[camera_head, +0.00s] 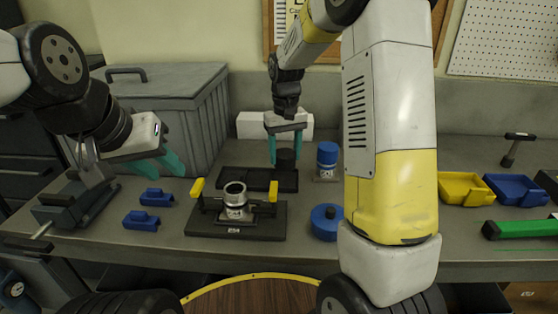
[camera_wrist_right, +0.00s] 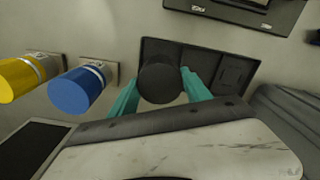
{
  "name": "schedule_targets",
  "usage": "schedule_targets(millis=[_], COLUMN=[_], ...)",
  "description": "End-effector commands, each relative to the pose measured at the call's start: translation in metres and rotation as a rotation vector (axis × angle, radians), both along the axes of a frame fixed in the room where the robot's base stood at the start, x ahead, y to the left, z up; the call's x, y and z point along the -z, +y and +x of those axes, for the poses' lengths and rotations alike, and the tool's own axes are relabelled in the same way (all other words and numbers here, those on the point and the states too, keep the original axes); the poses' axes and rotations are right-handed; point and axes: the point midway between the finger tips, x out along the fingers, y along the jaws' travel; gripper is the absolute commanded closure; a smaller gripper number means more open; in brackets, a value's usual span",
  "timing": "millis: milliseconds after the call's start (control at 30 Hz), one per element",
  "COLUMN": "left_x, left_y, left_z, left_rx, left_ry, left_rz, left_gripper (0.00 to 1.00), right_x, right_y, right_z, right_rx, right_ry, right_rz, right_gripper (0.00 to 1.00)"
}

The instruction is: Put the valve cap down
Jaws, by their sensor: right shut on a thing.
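The valve cap, a dark round cylinder (camera_head: 286,159), is between the teal fingers of my right gripper (camera_head: 285,148). The right wrist view shows its round face (camera_wrist_right: 160,83) with a finger on each side, so my right gripper (camera_wrist_right: 157,92) is shut on it. The cap is over the right part of a flat black tray (camera_head: 232,182), which also shows in the wrist view (camera_wrist_right: 213,56). I cannot tell whether the cap touches the tray. My left gripper (camera_head: 160,162) is empty, fingers apart, above the bench at the left.
A blue-topped cylinder (camera_head: 327,155) stands right of the tray; a round blue part (camera_head: 325,222) lies nearer. A grey lidded bin (camera_head: 175,110) stands behind at left.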

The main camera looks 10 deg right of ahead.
Motion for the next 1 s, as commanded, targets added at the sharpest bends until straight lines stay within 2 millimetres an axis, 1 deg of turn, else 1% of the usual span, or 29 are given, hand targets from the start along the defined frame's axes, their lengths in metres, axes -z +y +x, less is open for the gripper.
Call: schedule_targets(millis=[33,267,433,500,700,867,900,967,1000], left_x=[0.000,0.000,0.000,0.000,0.000,0.000,0.000,0.000,0.000], left_y=[0.000,0.000,0.000,0.000,0.000,0.000,0.000,0.000,0.000], left_z=[0.000,0.000,0.000,0.000,0.000,0.000,0.000,0.000,0.000], left_rx=[0.000,0.000,0.000,0.000,0.000,0.000,0.000,0.000,0.000], left_ry=[0.000,0.000,0.000,0.000,0.000,0.000,0.000,0.000,0.000], left_rz=[0.000,0.000,0.000,0.000,0.000,0.000,0.000,0.000,0.000], left_gripper=[0.64,0.64,0.64,0.64,0.64,0.64,0.64,0.64,0.64], right_x=[0.007,0.026,0.050,0.053,0.053,0.057,0.056,0.056,0.056], right_y=[0.000,0.000,0.000,0.000,0.000,0.000,0.000,0.000,0.000], right_z=[0.000,0.000,0.000,0.000,0.000,0.000,0.000,0.000,0.000], right_rx=[0.000,0.000,0.000,0.000,0.000,0.000,0.000,0.000,0.000], right_ry=[0.002,0.002,0.003,-0.001,-0.001,0.000,-0.001,-0.001,-0.001], right_rz=[0.000,0.000,-0.001,0.000,0.000,0.000,0.000,0.000,0.000], right_gripper=[0.80,0.80,0.80,0.80,0.80,0.80,0.36,0.24,0.22])
